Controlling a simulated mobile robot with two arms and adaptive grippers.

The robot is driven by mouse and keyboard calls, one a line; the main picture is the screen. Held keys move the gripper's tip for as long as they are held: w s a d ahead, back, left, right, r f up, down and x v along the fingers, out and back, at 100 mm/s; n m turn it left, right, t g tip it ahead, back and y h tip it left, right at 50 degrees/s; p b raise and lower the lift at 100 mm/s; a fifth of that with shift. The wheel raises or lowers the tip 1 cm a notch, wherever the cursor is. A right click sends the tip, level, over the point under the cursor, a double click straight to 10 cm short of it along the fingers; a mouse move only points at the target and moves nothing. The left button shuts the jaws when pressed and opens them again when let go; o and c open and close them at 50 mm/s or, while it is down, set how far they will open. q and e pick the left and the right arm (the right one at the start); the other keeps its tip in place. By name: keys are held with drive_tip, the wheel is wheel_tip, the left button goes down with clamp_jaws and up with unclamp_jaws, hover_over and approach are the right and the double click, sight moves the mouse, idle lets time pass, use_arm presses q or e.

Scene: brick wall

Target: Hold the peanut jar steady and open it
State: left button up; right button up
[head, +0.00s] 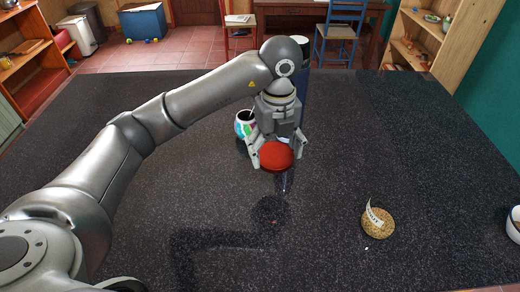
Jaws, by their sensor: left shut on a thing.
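My left gripper (277,150) is shut on a round, flat red thing (277,156) that looks like a lid, with fingers on both sides of it. What lies under the red thing is hard to make out. A round mass of tan peanuts (378,224) sits on the dark table at the right, with a curved white label (373,213) rising beside it. It looks like a clear jar, but its glass walls and rim are too faint to make out. The left gripper is well to the left of it and farther back. My right gripper is not in view.
A colourful patterned mug (243,123) stands just left of the left gripper. A tall dark blue cylinder (303,88) stands behind it. A white bowl (514,225) is at the right edge. The speckled dark table (440,150) is mostly clear.

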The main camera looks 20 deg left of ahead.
sight(268, 144)
use_arm(q)
drive_tip(key=w+a+f, duration=0.1)
drive_tip(key=w+a+f+p, duration=0.1)
drive_tip(key=w+a, duration=0.1)
drive_tip(key=shift+w+a, duration=0.1)
drive_tip(key=w+f, duration=0.1)
drive_tip(key=a+f, duration=0.1)
drive_tip(key=f, duration=0.1)
drive_tip(key=w+a+f+p, duration=0.1)
drive_tip(key=shift+w+a+f, duration=0.15)
drive_tip(key=shift+w+f, duration=0.1)
drive_tip(key=shift+w, duration=0.05)
drive_tip(key=shift+w+a+f, duration=0.1)
drive_tip(key=shift+a+f, duration=0.05)
drive_tip(key=shift+f, duration=0.1)
drive_tip(key=f+p, duration=0.2)
drive_tip(key=f, duration=0.1)
drive_tip(key=shift+w+a+f, duration=0.1)
drive_tip(key=shift+w+a, duration=0.05)
drive_tip(key=shift+w, duration=0.05)
drive_tip(key=shift+f, duration=0.2)
drive_tip(key=shift+f, duration=0.1)
